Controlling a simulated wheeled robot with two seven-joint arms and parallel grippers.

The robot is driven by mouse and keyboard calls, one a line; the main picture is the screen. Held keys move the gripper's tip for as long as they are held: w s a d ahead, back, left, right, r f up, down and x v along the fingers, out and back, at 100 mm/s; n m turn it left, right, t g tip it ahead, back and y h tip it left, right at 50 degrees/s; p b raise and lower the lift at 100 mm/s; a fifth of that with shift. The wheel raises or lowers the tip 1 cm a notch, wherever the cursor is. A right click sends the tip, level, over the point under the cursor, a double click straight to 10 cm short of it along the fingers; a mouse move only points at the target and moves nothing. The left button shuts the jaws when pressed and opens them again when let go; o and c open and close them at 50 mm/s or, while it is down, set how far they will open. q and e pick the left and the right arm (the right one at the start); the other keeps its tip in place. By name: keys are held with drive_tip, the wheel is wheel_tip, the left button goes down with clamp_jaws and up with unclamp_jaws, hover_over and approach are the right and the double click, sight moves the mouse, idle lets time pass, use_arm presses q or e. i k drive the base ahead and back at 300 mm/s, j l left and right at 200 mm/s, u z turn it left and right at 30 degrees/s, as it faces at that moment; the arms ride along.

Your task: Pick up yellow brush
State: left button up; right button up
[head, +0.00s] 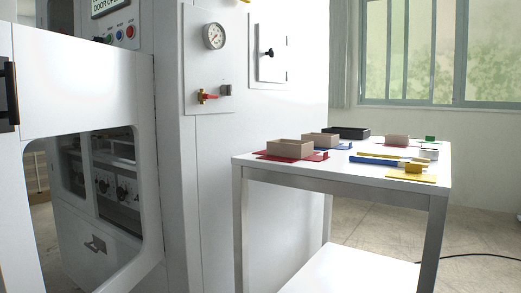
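A white table (345,168) with grey metal legs stands right of the machine. Near its front right corner lies a flat yellow mat (398,174) with a small yellow block-like piece (414,168) on it. Behind them a long thin yellow strip (392,156) lies beside a long blue strip (374,161). I cannot tell which of these yellow pieces is the brush; they are small in the head view. Neither of my grippers is in view.
On the table stand an open tan box (290,149) on a red mat, a second tan box (319,140), a black tray (350,132), a beige box (397,140), a white box (429,153) and a green piece (430,138). A large white machine (255,150) stands left; a lower shelf (350,272) sits below.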

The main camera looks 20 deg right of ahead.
sight(367, 154)
drive_tip(key=z, duration=1.65)
